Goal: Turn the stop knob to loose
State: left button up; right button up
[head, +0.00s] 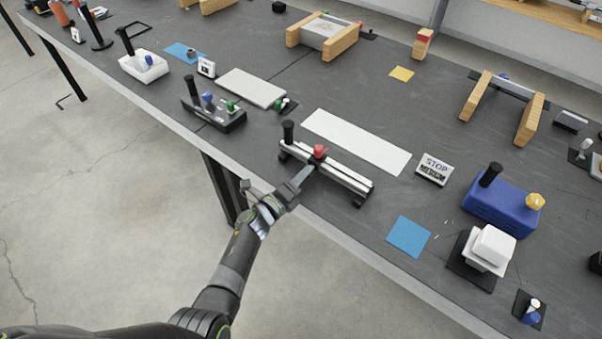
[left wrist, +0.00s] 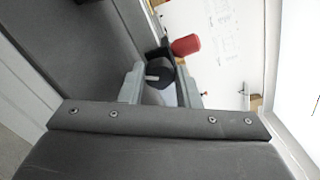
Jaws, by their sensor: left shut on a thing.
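A silver rail device (head: 330,168) with a black upright handle (head: 288,132) and a red knob (head: 319,151) stands near the table's front edge. My left gripper (head: 304,174) reaches its front side, just below the red knob. In the left wrist view, its two grey fingers (left wrist: 161,86) are closed on a dark stop knob (left wrist: 159,70) with a light bar on it. The red knob (left wrist: 186,45) shows just beyond. In the head view the gripped knob is hidden by the fingers. My right gripper is not in view.
A white strip (head: 357,141) lies behind the rail device. A blue box (head: 502,205) with a black handle and yellow knob stands to the right, near a white block (head: 490,248). A blue square (head: 408,236) lies near the front edge. A black lever box (head: 214,114) stands left.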

pick_arm(q)
jog(key=n+p, duration=0.1)
jog(key=n, duration=0.3)
jog(key=shift+n, duration=0.3)
jog(key=shift+f+n, duration=0.1)
jog(key=shift+n, duration=0.2)
jog(key=o, duration=1)
jog(key=shift+a, duration=0.1)
jog(key=shift+s+a+p, duration=0.2)
jog(key=shift+s+p, duration=0.1)
jog(key=shift+p, duration=0.05)
jog(key=p+v, duration=0.1)
jog(key=v, duration=1.5)
jog(key=shift+s+a, duration=0.2)
jog(key=shift+s, duration=0.1)
